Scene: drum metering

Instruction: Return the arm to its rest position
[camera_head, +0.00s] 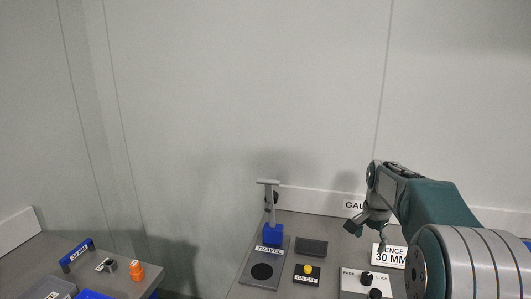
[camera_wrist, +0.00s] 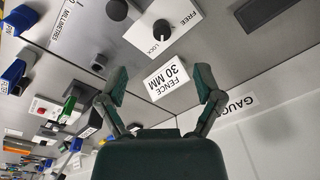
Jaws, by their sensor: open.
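My gripper (camera_head: 366,222) is at the right of the head view, at the end of my green and grey arm, above the back part of the right bench. Its fingers point down and to the left. In the wrist view my gripper (camera_wrist: 160,85) has its two fingers spread wide with nothing between them. The white "FENCE 30 MM" sign (camera_head: 390,256) stands close by in the head view, partly hidden by my arm. In the wrist view the same sign (camera_wrist: 167,80) appears upside down between the fingers, beyond the tips.
A grey TRAVEL stand (camera_head: 268,210) with a blue block (camera_head: 272,235), a dark block (camera_head: 311,247), a yellow button (camera_head: 308,269) and a FREE/LOCK knob (camera_head: 366,278) occupy the bench. The left table holds a blue handle (camera_head: 77,255) and an orange bottle (camera_head: 137,270). Air above is clear.

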